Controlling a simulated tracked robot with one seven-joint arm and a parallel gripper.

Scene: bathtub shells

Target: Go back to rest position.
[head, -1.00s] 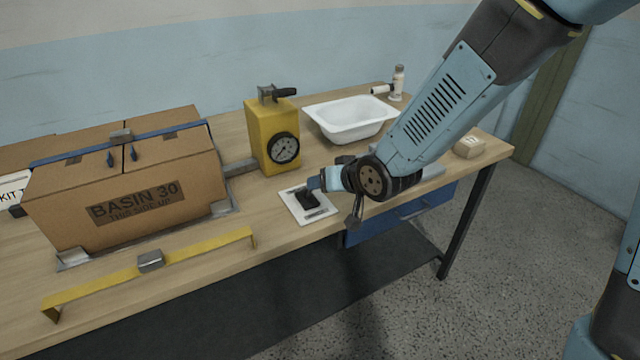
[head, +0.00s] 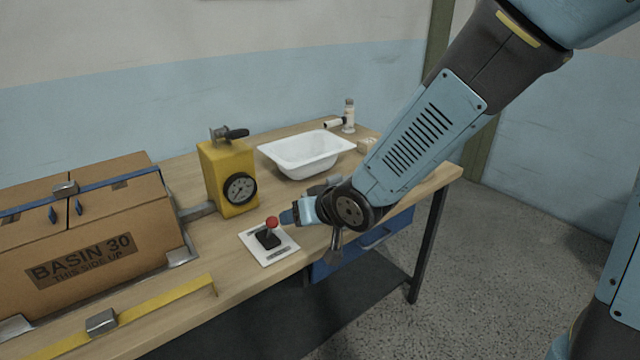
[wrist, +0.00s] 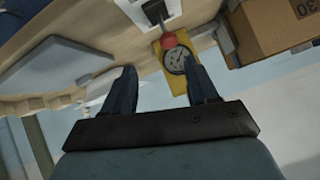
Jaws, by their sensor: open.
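My gripper (head: 288,217) is at the end of my arm, over the front edge of the bench, just right of a small black lever with a red knob (head: 272,222) on a white plate (head: 256,247). In the wrist view my gripper (wrist: 160,78) has its two dark fingers spread apart with nothing held between them. The red knob (wrist: 169,41) shows there beyond the fingertips, apart from them. The arm hides part of the bench front.
A yellow gauge box (head: 222,165) stands behind the lever. A large cardboard box (head: 110,235) and a yellow bar (head: 165,308) lie left. Open floor (head: 480,250) lies right of the bench.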

